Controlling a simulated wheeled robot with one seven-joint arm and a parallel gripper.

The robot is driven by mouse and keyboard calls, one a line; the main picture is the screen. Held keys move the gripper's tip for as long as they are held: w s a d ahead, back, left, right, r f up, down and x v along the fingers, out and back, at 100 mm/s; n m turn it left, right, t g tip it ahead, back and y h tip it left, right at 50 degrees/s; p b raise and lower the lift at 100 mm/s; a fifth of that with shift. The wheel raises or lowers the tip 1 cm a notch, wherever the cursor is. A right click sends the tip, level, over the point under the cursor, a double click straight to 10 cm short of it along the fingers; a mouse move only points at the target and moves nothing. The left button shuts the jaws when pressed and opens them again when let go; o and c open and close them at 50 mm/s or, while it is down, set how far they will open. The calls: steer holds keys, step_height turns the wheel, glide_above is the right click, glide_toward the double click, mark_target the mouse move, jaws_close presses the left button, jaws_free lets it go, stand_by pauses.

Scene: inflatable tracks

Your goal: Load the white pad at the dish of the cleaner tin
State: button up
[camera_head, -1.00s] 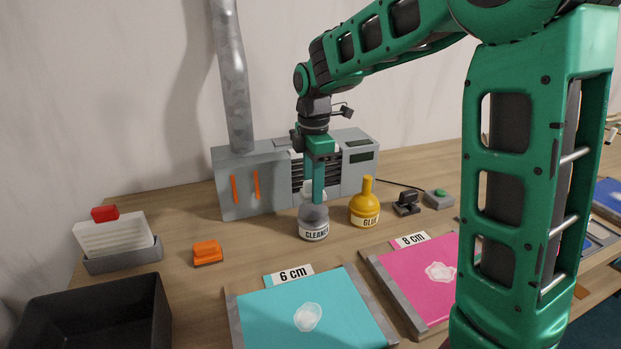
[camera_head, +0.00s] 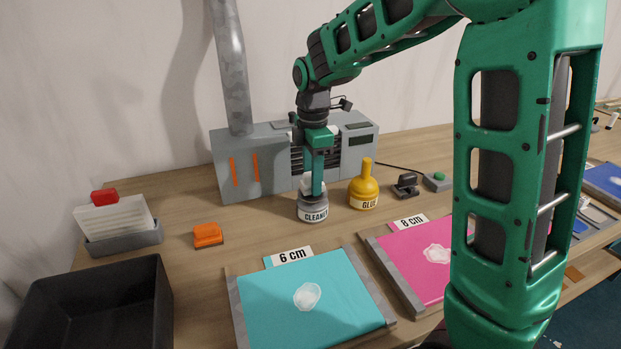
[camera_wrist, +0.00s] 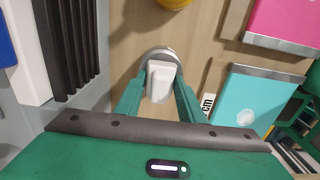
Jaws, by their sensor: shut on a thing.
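The cleaner tin (camera_head: 314,209) is a grey round tin with a "CLEANER" label, standing on the bench in front of the grey machine. My gripper (camera_head: 312,190) points straight down over it and is shut on the white pad (camera_wrist: 160,80). In the wrist view the pad sits between my two green fingers, over the tin's round top (camera_wrist: 158,54).
The yellow glue bottle (camera_head: 363,188) stands close to the right of the tin. The grey machine (camera_head: 240,180) is behind. An orange clip-like block (camera_head: 208,235) lies to the left. Teal (camera_head: 340,310) and pink (camera_head: 410,270) sheets with white patches lie in front.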

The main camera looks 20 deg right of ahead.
steer(key=shift+f, duration=0.95)
stand_by(1.1)
steer(key=shift+r, duration=0.1)
stand_by(0.4)
steer(key=shift+r, duration=3.45)
